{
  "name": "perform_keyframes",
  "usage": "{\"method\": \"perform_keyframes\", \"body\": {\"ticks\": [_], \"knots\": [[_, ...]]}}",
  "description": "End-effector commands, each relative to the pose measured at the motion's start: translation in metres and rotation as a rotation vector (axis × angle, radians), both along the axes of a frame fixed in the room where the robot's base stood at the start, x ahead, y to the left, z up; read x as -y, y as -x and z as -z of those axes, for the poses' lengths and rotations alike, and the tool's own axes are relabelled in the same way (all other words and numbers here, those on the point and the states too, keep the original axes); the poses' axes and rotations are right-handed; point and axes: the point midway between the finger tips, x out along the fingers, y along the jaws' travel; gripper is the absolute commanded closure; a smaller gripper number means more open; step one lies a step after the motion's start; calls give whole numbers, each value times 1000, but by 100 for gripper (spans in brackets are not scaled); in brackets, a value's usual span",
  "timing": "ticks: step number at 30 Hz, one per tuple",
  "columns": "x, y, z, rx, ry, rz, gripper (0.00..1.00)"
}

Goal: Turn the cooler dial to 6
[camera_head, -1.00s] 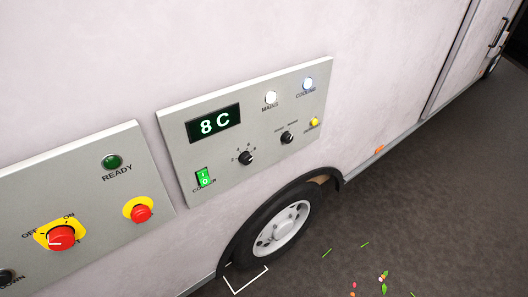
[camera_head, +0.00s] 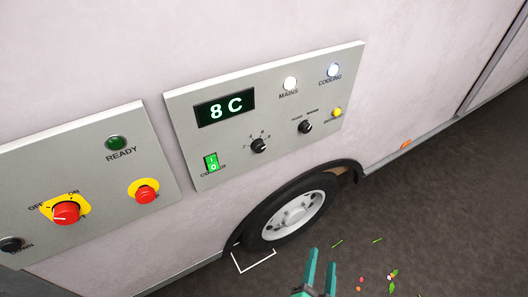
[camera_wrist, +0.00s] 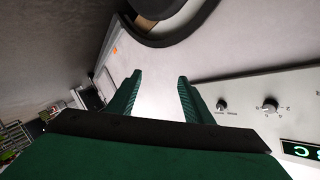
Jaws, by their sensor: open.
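The cooler panel (camera_head: 290,170) is a grey plate on the pale vehicle side. Its cooler dial (camera_head: 259,146) is a small black knob with a numbered scale, below a display (camera_head: 225,108) that reads 8 C. In the wrist view the dial (camera_wrist: 269,106) is at the right, outside my fingers. My gripper (camera_head: 321,270) is at the bottom of the head view, its green fingers apart, below and right of the dial in the picture. In the wrist view my gripper (camera_wrist: 157,82) is open and empty. The dial's exact pointer setting is too small to tell.
A second black knob (camera_head: 305,127) sits right of the dial. A lit green switch (camera_head: 211,162) is below the display. A left panel (camera_head: 100,205) has red knobs. A wheel (camera_head: 297,215) is below. Coloured bits (camera_head: 378,283) lie on the ground.

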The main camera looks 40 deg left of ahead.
Motion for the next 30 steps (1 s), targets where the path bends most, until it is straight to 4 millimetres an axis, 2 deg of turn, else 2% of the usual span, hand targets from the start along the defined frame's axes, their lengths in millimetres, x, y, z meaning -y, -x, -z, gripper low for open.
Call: {"method": "perform_keyframes", "body": {"ticks": [1, 3, 9, 13, 18, 21, 24, 30], "knots": [[-13, -15, -13, 10, -37, -42, 54], [-30, -30, -29, 10, -87, -105, 54], [-83, -58, -86, 23, -204, -322, 54], [-115, -63, -129, 42, -255, -480, 54], [-147, -56, -178, 71, -285, -666, 54], [-157, -49, -197, 85, -288, -744, 54], [-163, -45, -208, 94, -289, -790, 54], [-175, -45, -213, 96, -288, -817, 54]]}}
